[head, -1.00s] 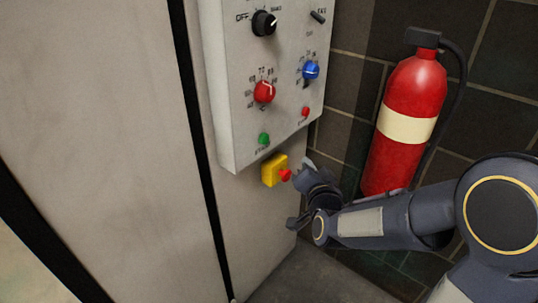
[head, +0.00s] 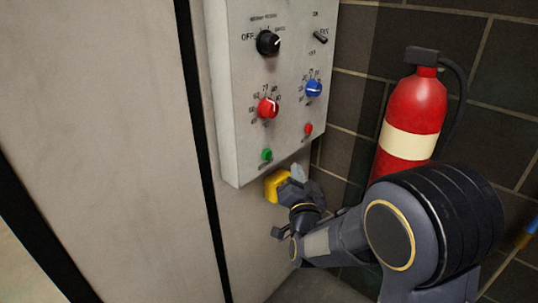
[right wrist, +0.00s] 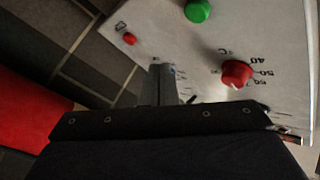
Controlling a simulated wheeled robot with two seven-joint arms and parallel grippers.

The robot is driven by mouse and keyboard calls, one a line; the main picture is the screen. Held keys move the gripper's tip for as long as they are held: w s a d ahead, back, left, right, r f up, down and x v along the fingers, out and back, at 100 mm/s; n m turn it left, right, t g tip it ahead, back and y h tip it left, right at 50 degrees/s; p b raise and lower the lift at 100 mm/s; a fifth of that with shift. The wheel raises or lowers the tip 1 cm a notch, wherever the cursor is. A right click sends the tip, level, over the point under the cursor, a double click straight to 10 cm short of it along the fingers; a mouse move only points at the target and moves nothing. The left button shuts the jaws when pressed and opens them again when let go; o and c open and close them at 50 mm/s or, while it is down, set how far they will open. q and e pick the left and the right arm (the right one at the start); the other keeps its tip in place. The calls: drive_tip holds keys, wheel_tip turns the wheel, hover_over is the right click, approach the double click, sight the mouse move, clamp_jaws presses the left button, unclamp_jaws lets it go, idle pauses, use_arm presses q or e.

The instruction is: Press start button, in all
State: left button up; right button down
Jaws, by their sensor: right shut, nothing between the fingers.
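The grey control panel (head: 238,110) hangs on the booth wall. A green button (head: 266,154) sits at its lower left, with a label too small to read; it also shows at the top of the right wrist view (right wrist: 198,11). A small red button (head: 308,129) sits to its right, also seen in the right wrist view (right wrist: 130,38). My right gripper (head: 297,173) is shut and empty, its fingers pointing up just below the panel, below and right of the green button. In the right wrist view its fingers (right wrist: 163,84) show against the panel. I see no contact with the green button.
A yellow box (head: 275,185) below the panel is partly hidden behind my right gripper. A red dial (head: 267,107), a blue dial (head: 313,88) and a black selector (head: 268,43) are higher on the panel. A red fire extinguisher (head: 412,115) stands right, by the tiled wall.

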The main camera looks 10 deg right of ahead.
sight(267, 154)
drive_tip(key=w+a, duration=0.3)
drive_tip(key=w, duration=0.2)
drive_tip(key=shift+a, duration=0.4)
drive_tip(key=shift+s, duration=0.1)
idle(1.7)
drive_tip(key=shift+w+a+b, duration=0.25)
drive_tip(key=shift+w+b, duration=0.1)
